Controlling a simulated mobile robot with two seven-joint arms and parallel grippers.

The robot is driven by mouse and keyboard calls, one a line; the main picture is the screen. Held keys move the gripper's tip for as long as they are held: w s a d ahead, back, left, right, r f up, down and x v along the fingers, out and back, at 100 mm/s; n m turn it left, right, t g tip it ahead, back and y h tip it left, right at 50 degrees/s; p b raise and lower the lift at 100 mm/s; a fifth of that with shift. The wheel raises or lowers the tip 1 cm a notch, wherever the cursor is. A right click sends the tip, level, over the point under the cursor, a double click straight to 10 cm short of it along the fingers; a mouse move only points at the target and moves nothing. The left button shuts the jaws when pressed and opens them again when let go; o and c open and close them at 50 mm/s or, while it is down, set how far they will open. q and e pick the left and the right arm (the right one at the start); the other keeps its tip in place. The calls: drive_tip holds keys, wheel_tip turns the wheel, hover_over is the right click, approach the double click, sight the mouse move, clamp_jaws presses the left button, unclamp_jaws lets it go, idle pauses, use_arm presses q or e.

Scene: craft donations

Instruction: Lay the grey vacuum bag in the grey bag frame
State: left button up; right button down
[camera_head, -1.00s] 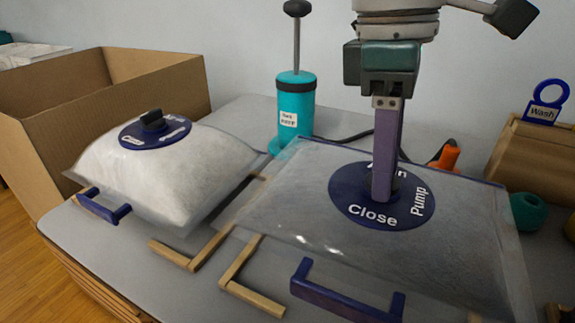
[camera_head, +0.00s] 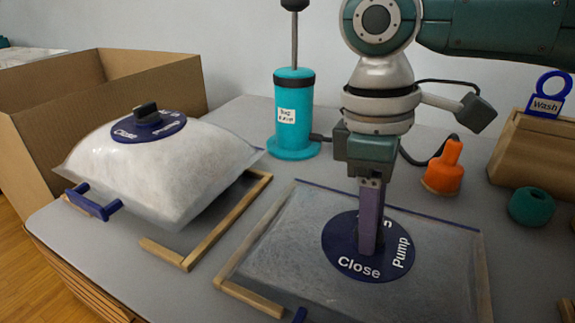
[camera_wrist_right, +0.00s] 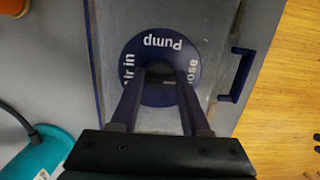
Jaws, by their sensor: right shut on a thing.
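The grey vacuum bag (camera_head: 290,250) is a flat, see-through bag with a dark blue dial (camera_head: 343,262) marked "Close" and "Pump". My right gripper (camera_head: 368,248) points straight down and is shut at the middle of the dial; the part it grips is mostly hidden by the fingers. The bag lies low, level with the wooden bag frame (camera_head: 250,298), whose left rail and front left corner show beside it. I cannot tell whether it rests fully inside. The right wrist view also shows the dial (camera_wrist_right: 152,48) between the fingers and a blue handle (camera_wrist_right: 243,72). My left gripper is out of view.
A puffed whitish bag (camera_head: 155,165) lies tilted on another wooden frame (camera_head: 230,220) to the left. A cardboard box (camera_head: 110,95) stands behind it. A teal pump (camera_head: 295,110), an orange nozzle (camera_head: 445,168), a teal ball of yarn (camera_head: 531,206) and a wooden "Wash" box (camera_head: 525,150) stand behind and right.

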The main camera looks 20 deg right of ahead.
drive_tip(key=c, duration=0.6)
unclamp_jaws()
drive_tip(key=shift+o, duration=1.1)
